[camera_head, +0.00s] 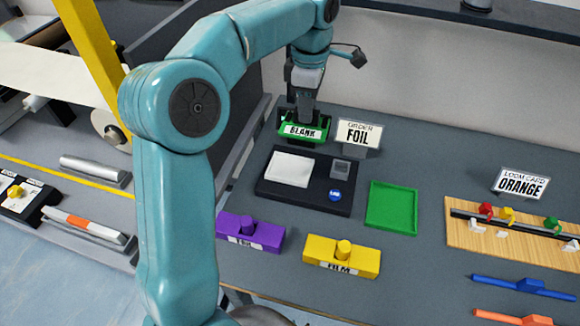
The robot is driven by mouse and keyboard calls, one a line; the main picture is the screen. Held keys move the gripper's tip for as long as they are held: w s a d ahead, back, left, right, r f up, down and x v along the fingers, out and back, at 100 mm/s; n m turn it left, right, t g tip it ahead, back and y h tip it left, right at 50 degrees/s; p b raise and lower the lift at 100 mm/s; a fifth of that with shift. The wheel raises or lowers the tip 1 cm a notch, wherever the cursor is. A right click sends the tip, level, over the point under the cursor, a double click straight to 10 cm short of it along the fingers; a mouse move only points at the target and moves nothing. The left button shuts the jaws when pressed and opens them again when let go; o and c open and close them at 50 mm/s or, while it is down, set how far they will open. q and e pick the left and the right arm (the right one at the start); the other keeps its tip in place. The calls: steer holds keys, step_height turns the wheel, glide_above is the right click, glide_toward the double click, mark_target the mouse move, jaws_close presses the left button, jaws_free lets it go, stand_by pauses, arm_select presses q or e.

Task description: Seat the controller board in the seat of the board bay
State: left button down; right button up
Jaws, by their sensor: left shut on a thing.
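My left gripper (306,112) points down at the back of the table and is shut on a green block with the label BLANK (304,130). The block is just behind a black base; I cannot tell whether it touches the table. The black base (316,203) carries a white flat piece (289,169), a small grey block (341,169) and a blue round button (335,195). A flat green square (392,207) with a raised rim lies to its right. No part is marked as controller board or board bay, so I cannot tell which they are. My right gripper is out of view.
A purple block (249,233) and a yellow block (341,257) stand in front. A sign reading FOIL (358,135) stands beside the gripper. At right are a wooden board with coloured clips (470,234), an ORANGE sign (523,184) and blue and orange bars (524,287).

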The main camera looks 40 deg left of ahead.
arm_select(q)
steer(key=a+r, duration=0.1)
steer(key=a, duration=0.4)
steer(key=f, duration=0.6)
steer(key=f+b, duration=0.1)
steer(key=f, duration=0.6)
steer(key=f+b, duration=0.1)
steer(key=f, duration=0.6)
steer(key=shift+w, duration=0.3)
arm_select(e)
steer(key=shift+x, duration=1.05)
arm_select(q)
steer(key=shift+s, duration=0.1)
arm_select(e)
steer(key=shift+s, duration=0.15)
arm_select(q)
steer(key=shift+f+b, duration=0.2)
steer(key=shift+b, duration=0.1)
steer(key=c, duration=0.9)
jaws_free()
steer(key=shift+c, duration=0.2)
steer(key=shift+r, duration=0.1)
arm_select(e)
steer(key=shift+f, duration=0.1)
